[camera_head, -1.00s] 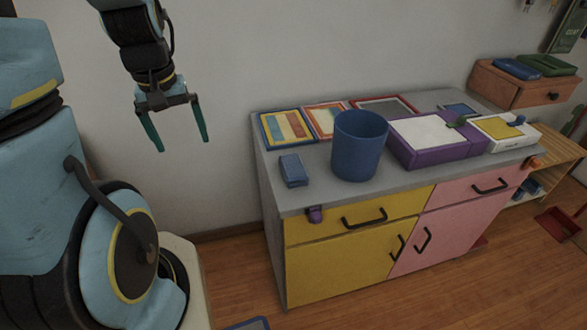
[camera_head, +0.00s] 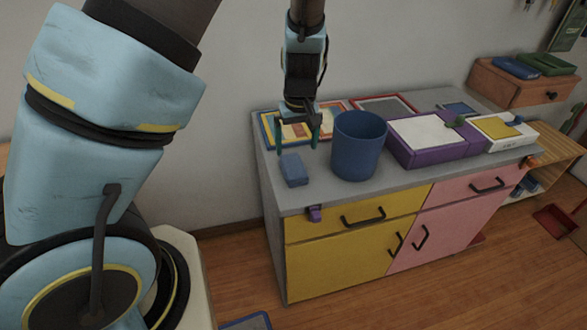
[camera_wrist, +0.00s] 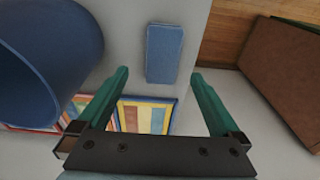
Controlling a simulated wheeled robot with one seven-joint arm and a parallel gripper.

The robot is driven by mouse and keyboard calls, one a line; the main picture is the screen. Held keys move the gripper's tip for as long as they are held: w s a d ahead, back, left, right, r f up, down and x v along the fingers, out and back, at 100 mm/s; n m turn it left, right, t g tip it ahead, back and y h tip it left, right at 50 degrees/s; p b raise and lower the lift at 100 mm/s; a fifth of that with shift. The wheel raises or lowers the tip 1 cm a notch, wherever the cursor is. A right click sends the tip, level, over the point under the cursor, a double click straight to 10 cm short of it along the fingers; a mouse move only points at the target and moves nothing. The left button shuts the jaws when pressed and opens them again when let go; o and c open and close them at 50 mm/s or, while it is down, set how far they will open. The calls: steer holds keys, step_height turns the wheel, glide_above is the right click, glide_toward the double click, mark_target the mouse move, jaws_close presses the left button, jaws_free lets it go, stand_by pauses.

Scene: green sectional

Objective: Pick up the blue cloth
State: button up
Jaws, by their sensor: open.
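The blue cloth (camera_head: 294,170) is a small folded block lying on the left end of the grey cabinet top. It also shows in the wrist view (camera_wrist: 163,53), ahead of the fingertips and roughly centred between them. My gripper (camera_head: 297,147) is above the cabinet top, near the cloth and a little behind it in the head view. In the wrist view its two green fingers (camera_wrist: 160,78) are spread wide with nothing between them. I cannot tell the exact height of the fingertips above the cloth.
A blue bin (camera_head: 358,148) stands close to the right of the cloth. Framed picture boards (camera_head: 270,131) lie behind it. A purple-sided box (camera_head: 440,150) stands further right. The grey top's left edge is close to the cloth.

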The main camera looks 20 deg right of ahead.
mark_target(294, 166)
steer(key=f, duration=0.3)
steer(key=shift+w+f, duration=0.15)
steer(key=shift+w, duration=0.1)
steer(key=shift+w+a+f+p, duration=0.15)
steer(key=shift+f+p, duration=0.1)
steer(key=shift+f, duration=0.65)
steer(key=shift+w+d+f+p, duration=0.1)
steer(key=shift+f+p, duration=0.2)
steer(key=shift+f, duration=0.6)
steer(key=shift+w+a+f+p, duration=0.15)
steer(key=shift+f+p, duration=0.1)
steer(key=shift+f, duration=0.65)
steer(key=c, duration=1.2)
